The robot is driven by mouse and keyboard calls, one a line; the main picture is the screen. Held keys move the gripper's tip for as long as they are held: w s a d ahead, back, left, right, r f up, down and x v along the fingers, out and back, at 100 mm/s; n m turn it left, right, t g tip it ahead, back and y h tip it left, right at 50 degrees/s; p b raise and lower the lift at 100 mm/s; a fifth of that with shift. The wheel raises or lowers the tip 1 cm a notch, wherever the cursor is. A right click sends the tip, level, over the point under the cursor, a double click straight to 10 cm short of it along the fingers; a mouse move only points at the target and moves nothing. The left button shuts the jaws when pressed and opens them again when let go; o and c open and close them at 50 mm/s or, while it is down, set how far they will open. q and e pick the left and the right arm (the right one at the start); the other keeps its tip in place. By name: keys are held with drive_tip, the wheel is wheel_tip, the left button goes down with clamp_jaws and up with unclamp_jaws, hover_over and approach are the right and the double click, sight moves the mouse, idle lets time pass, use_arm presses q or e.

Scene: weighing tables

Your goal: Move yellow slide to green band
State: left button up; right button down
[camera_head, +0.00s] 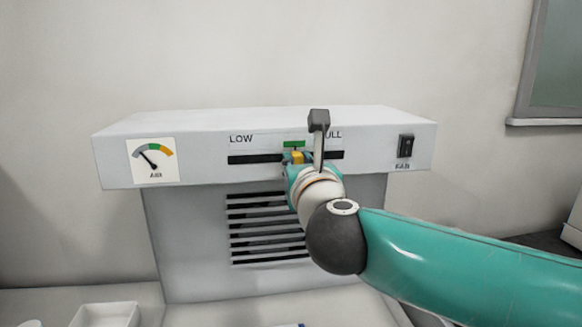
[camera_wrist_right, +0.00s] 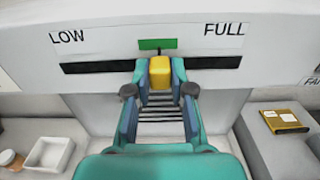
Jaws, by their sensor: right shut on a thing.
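The yellow slide (camera_wrist_right: 160,72) sits in the dark slot (camera_wrist_right: 97,67) of the white panel, between LOW and FULL. The green band (camera_wrist_right: 157,44) is just above the slot, and the slide is almost directly below it. In the head view the slide (camera_head: 297,157) is partly hidden by my right gripper (camera_head: 299,165), below the green band (camera_head: 294,144). My right gripper also shows in the wrist view (camera_wrist_right: 160,90), its fingers on both sides of the slide, shut on it. My left gripper is not in view.
A gauge (camera_head: 153,160) labelled AIR is on the panel's left, its needle left of the green part. A FAN switch (camera_head: 405,146) is on the right. A vent grille (camera_head: 262,229) lies below the slot. A white tray (camera_wrist_right: 50,154) stands at lower left.

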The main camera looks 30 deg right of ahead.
drive_tip(key=c, duration=1)
unclamp_jaws()
drive_tip(key=shift+s+a, duration=0.1)
drive_tip(key=v, duration=1.1)
drive_tip(key=shift+s, duration=0.35)
